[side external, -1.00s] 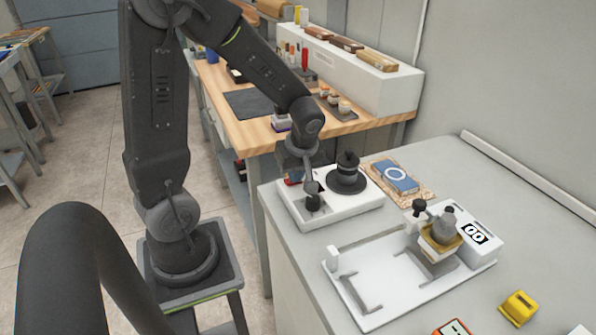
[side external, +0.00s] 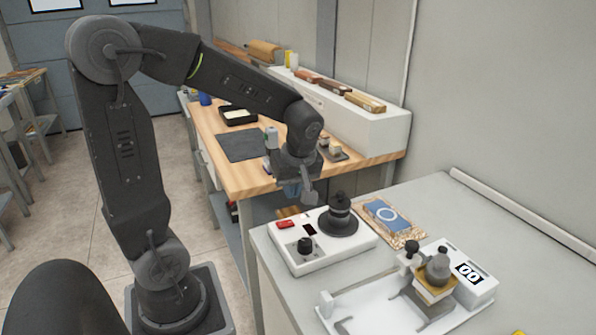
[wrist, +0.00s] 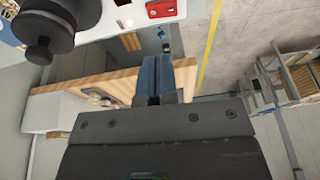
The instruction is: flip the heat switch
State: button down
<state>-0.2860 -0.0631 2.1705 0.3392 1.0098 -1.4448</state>
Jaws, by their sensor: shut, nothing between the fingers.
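A red switch (side external: 285,224) sits on top of a white device (side external: 330,257), near its back left corner. Which way the switch is set cannot be told. It also shows at the top edge of the wrist view (wrist: 163,9). The device also carries a small dark panel (side external: 309,230), a black knob (side external: 305,245) at the front and a tall black piece on a round black base (side external: 339,218). My gripper (side external: 292,189) is above and behind the switch, clear of the device. Its blue fingers (wrist: 154,77) are together and hold nothing.
A wooden bench (side external: 240,178) stands behind, with a dark mat (side external: 244,145) on it. A blue item (side external: 385,212) lies right of the device. A white machine with a display (side external: 467,271) stands on the grey counter (side external: 440,205) in front. The back right counter is clear.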

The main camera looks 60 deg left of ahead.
jog(key=v, duration=0.5)
jog(key=shift+w+r, duration=0.2)
jog(key=shift+w, duration=0.2)
jog(key=s+d+r+m+t+h, duration=0.1)
jog(key=s+d+m+t, duration=0.2)
jog(key=d+m, duration=0.3)
jog(key=s+d+m+t+h, duration=0.2)
jog(key=s+d+m, duration=0.4)
jog(key=m, duration=0.5)
jog(key=shift+r+m+t, duration=0.35)
jog(key=shift+m+t, duration=0.05)
jog(key=shift+t, duration=0.1)
jog(key=shift+s, duration=0.1)
